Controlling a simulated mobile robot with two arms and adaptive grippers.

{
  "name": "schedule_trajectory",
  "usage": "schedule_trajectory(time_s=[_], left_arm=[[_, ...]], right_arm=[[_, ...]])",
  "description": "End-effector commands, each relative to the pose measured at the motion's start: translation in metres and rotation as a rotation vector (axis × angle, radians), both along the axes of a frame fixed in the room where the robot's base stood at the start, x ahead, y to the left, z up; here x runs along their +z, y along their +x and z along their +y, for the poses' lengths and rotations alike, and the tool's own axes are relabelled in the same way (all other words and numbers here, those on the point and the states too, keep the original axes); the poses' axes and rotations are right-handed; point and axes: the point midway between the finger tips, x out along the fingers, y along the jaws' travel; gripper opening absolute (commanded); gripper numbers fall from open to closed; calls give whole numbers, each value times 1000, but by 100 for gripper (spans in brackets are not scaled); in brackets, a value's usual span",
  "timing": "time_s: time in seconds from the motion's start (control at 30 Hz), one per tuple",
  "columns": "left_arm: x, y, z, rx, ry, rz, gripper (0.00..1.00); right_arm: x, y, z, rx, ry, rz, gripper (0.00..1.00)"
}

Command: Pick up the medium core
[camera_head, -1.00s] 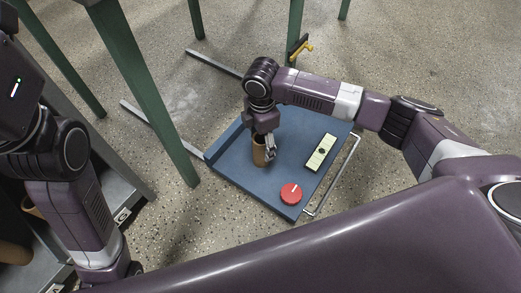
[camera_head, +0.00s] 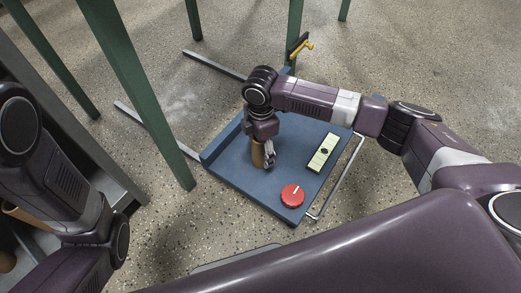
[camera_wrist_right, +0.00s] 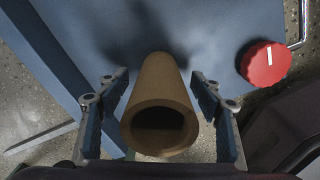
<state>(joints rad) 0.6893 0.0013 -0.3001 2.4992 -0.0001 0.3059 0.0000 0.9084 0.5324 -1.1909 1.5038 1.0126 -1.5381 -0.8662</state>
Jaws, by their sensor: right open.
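A brown cardboard core (camera_head: 257,155) stands upright on the blue platform of a cart. My right gripper (camera_head: 266,150) is above and around it, pointing down. In the right wrist view the core (camera_wrist_right: 160,110) lies between the two fingers of my right gripper (camera_wrist_right: 160,115), its hollow end facing the camera. The fingers are open, with a gap on each side of the core. My left arm is at the left edge of the head view, and its gripper is out of the picture.
The blue platform (camera_head: 226,160) also carries a red round knob (camera_head: 292,195) and a pale green plate with a dark centre (camera_head: 323,153). Green table legs (camera_head: 150,105) stand to the left. More brown cores (camera_head: 28,217) lie in a grey shelf at the lower left.

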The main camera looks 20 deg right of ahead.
Motion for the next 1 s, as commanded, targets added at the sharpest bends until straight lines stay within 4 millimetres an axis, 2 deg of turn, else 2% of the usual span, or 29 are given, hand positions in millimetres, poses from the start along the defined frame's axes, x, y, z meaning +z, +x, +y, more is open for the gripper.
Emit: schedule_trajectory(time_s=[0.07, 0.47, 0.73, 0.9, 1.0], left_arm=[[0, 0, 0, 0, 0, 0, 40], [0, 0, 0, 0, 0, 1, 40], [1, 0, 0, -1, 0, 0, 40], [5, 1, 0, -3, -1, 0, 40], [2, 17, 1, -1, -3, 43, 40]], right_arm=[[0, 0, 0, 0, 0, 0, 58], [0, 0, 0, 0, 0, 0, 14], [1, 0, 0, 0, 0, 0, 14], [10, 0, 0, 0, 0, 0, 14], [22, 0, 0, 0, 0, -1, 14]])
